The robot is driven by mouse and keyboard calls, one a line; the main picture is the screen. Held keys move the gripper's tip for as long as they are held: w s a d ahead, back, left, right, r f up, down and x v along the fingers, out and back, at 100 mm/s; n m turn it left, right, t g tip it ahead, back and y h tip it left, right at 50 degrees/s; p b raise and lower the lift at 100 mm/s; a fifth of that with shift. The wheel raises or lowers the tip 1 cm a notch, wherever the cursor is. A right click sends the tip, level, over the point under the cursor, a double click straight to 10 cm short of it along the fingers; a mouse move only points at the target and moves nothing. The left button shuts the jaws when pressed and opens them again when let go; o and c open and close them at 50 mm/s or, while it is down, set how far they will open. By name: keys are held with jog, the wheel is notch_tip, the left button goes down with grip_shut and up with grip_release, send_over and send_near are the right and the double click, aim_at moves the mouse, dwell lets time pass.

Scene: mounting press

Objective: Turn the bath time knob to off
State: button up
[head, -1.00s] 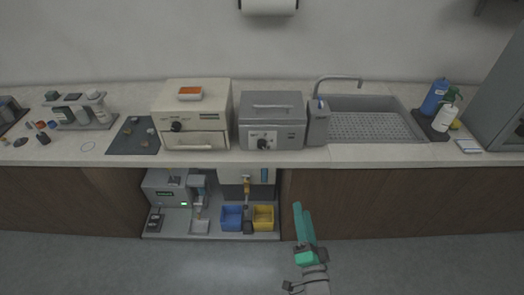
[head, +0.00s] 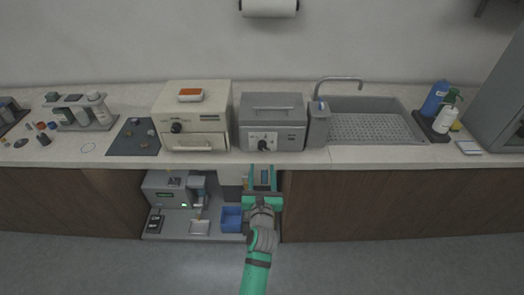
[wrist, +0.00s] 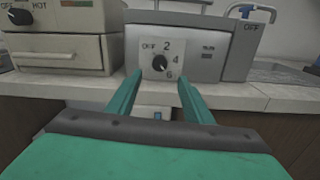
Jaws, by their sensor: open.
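The bath time knob (wrist: 160,62) is a small black dial on a pale plate marked OFF, 2, 4, 6 in the wrist view. Its white pointer line appears to slant toward the lower right, near the 6. The knob sits on the front of a grey bath (head: 272,110) on the counter, and also shows in the head view (head: 263,146). My gripper (head: 262,172) is open and empty, in front of the counter edge and below the knob. In the wrist view its two green fingers (wrist: 155,92) stand apart on either side below the knob, not touching it.
A cream oven (head: 195,115) with its own black knob stands left of the bath. A grey box (head: 318,122) and the sink (head: 368,122) are to the right. Below the counter (head: 400,160) is an open bay with a blue bin (head: 231,219).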

aim_at(262, 148)
jog(key=shift+w, duration=5.4)
jog(key=c, duration=1.1)
